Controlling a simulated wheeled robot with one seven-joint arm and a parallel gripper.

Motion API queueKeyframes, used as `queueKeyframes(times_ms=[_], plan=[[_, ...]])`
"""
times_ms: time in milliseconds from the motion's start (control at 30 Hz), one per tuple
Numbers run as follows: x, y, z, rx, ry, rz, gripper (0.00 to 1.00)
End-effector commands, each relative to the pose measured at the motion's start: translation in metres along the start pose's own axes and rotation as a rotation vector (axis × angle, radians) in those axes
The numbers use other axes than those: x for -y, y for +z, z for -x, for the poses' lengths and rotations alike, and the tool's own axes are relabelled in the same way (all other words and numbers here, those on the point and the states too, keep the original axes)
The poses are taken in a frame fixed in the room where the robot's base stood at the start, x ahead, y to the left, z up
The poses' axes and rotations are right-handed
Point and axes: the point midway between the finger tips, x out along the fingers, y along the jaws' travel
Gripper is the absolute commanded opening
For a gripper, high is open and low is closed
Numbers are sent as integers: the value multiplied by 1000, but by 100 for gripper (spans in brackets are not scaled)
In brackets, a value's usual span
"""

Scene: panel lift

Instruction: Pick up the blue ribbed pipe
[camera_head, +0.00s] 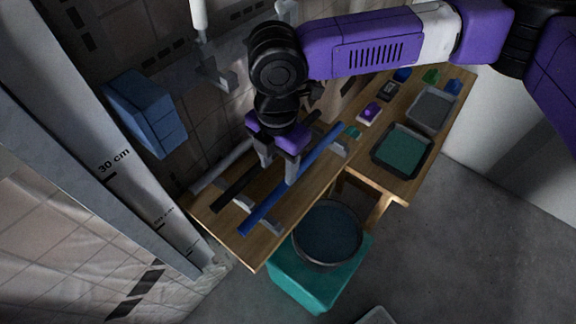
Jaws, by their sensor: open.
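The blue pipe (262,214) lies slantwise along the near side of the wooden table, resting across pale supports; ribs are too small to make out. My gripper (279,173) points down over the pipes, with its fingers apart and its right finger in front of the blue pipe. I cannot tell whether that finger touches the pipe. A black pipe (235,190) lies beside the blue one, and a grey pipe (222,166) lies behind that.
The wooden table (247,250) also holds a teal-lined tray (402,150), a grey tray (431,107) and several small items. A dark round tub (327,235) sits on a teal box (309,283) in front. A blue block (146,113) is at the wall. Floor at right is clear.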

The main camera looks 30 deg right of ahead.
Motion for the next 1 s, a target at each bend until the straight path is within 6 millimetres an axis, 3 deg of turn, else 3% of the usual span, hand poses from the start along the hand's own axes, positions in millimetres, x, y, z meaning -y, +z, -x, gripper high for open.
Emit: queueKeyframes(times_ms=[367, 700, 1000], plan=[[4, 7, -30, 14, -13, -2, 49], [5, 8, -73, 12, -12, -3, 49], [5, 8, -78, 13, -11, -3, 47]])
